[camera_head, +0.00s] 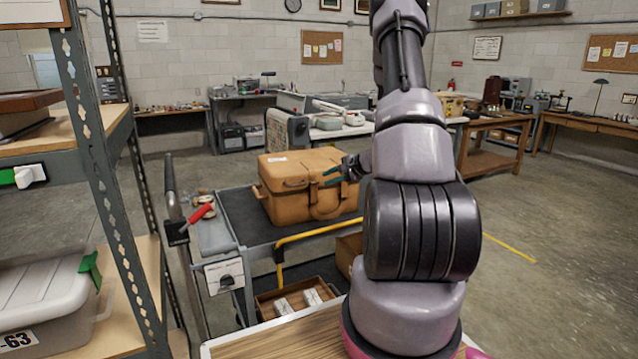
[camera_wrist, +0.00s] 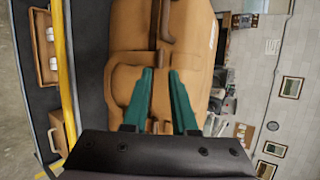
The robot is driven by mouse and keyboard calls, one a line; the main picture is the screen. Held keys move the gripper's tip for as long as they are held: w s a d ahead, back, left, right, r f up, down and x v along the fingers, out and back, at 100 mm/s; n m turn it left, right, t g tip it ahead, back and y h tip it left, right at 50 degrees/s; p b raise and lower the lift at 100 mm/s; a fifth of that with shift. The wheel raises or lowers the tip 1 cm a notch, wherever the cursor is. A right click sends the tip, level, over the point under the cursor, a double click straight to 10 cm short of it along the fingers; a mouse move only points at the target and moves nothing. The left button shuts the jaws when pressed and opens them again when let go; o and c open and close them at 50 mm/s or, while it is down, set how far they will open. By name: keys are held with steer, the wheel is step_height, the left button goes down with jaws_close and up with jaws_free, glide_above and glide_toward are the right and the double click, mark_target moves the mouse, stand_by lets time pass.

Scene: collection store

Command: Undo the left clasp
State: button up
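A tan case (camera_head: 283,187) with a lid and strap-like fittings stands upright on the cart's top. In the wrist view the case (camera_wrist: 125,28) fills the middle, with a brown handle-like part (camera_wrist: 167,20) and a narrow dark strap near the fingertips. My gripper (camera_head: 327,176) is at the right part of the case's near side in the head view. In the wrist view my gripper (camera_wrist: 160,72) has its two teal fingers apart, with nothing clearly held between them. I cannot tell whether the fingertips touch the case. I cannot pick out the left clasp for certain.
The case's cart (camera_head: 233,204) has a dark top and a yellow rail (camera_head: 315,231). A wooden tray (camera_head: 268,302) with pale items sits on its lower level. A metal shelf rack (camera_head: 97,170) with a grey bin (camera_head: 45,295) stands close at left. Open floor lies at right.

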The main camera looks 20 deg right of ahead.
mark_target(317, 182)
steer(key=shift+x, duration=2.75)
jaws_close()
